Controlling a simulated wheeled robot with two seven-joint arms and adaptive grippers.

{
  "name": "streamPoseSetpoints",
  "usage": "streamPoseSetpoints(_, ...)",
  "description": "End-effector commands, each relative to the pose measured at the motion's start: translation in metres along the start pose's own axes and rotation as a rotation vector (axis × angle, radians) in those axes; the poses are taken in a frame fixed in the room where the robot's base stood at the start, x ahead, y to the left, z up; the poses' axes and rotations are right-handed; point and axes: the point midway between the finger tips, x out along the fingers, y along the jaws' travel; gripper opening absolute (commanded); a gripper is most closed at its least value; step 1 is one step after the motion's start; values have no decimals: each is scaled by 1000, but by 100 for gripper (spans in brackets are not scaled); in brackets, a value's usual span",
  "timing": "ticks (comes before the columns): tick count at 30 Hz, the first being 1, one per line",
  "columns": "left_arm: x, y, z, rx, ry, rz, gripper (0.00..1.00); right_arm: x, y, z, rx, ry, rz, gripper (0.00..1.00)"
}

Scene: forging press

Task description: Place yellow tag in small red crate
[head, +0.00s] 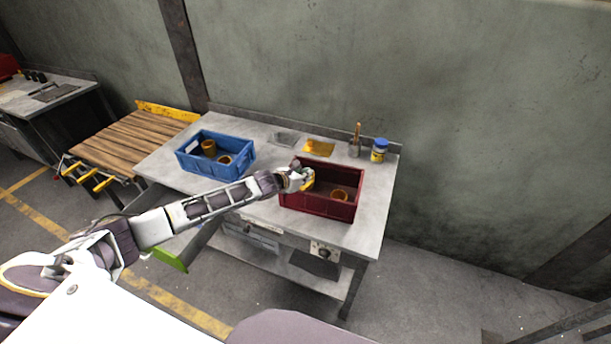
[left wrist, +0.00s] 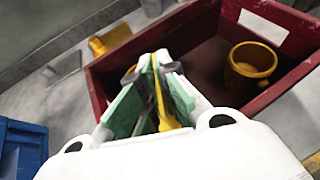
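The small red crate (head: 318,203) stands on the grey workbench, and it also shows in the left wrist view (left wrist: 97,98). My left gripper (head: 306,181) is over the crate's left part. In the left wrist view its fingers (left wrist: 152,72) are closed around a thin yellow tag (left wrist: 161,103), which hangs between the green finger pads. A yellow-orange cup-like piece (left wrist: 250,65) sits inside the crate at its right side; the head view shows it too (head: 340,194). My right gripper is not in view.
A blue crate (head: 216,168) with two orange-brown pieces stands left on the bench. Behind the red crate are a yellow sheet (head: 319,148), a brush pot (head: 355,147) and a blue-lidded jar (head: 379,150). The bench's front right is clear.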

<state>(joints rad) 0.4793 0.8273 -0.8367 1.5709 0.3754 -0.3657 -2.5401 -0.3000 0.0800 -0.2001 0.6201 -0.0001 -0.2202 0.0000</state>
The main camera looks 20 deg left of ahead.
Motion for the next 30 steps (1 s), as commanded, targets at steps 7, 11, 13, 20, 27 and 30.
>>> streamPoseSetpoints(7, 2, 0, -4, 0, 0, 0, 0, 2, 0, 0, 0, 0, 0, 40)
streamPoseSetpoints(11, 3, 0, -6, 1, 0, 1, 0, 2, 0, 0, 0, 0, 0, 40)
streamPoseSetpoints(13, 3, 0, -6, 1, 0, 1, 0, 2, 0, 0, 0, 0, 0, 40)
streamPoseSetpoints(20, 3, 0, -6, 0, 0, 1, 25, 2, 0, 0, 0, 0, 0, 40)
streamPoseSetpoints(27, 3, 0, -6, 0, 0, 1, 27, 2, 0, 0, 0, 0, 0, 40)
streamPoseSetpoints(30, 3, 0, -6, 0, 0, 0, 27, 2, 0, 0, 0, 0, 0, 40)
